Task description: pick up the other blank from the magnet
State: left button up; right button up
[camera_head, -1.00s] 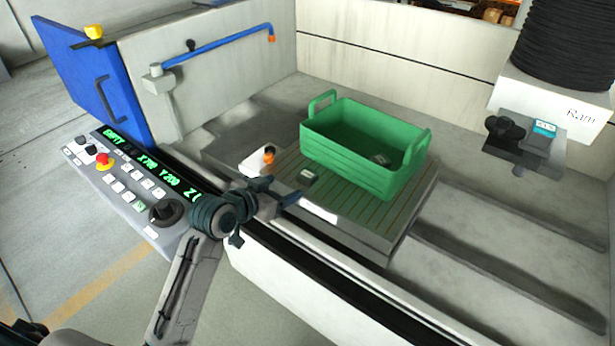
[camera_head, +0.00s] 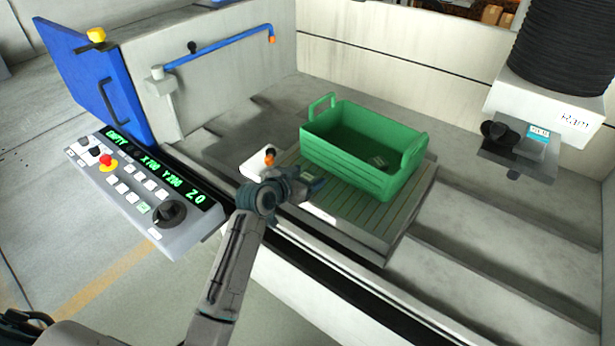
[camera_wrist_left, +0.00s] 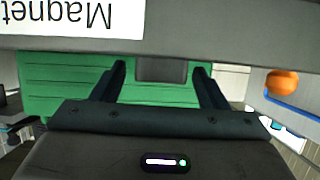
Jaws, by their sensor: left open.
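The magnet (camera_head: 375,240) is a flat slatted plate on the machine bed. A small grey blank (camera_head: 318,184) lies near its left front part, mostly hidden by my left gripper (camera_head: 308,182). In the left wrist view the grey blank (camera_wrist_left: 162,70) shows between the two dark fingers, which stand apart on either side of it. My left gripper is open; I cannot tell whether the fingers touch the blank. Another small blank (camera_head: 378,161) lies inside the green basket (camera_head: 345,175), which stands on the magnet. My right gripper is not in view.
The green basket's wall (camera_wrist_left: 60,85) stands behind the blank. The control panel (camera_head: 140,185) lies left of my arm. The ram (camera_head: 550,95) hangs at the right. The grooved bed right of the magnet is clear.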

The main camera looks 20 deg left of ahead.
pick_arm(q)
jog(key=c, duration=1.3)
jog(key=shift+r, duration=0.1)
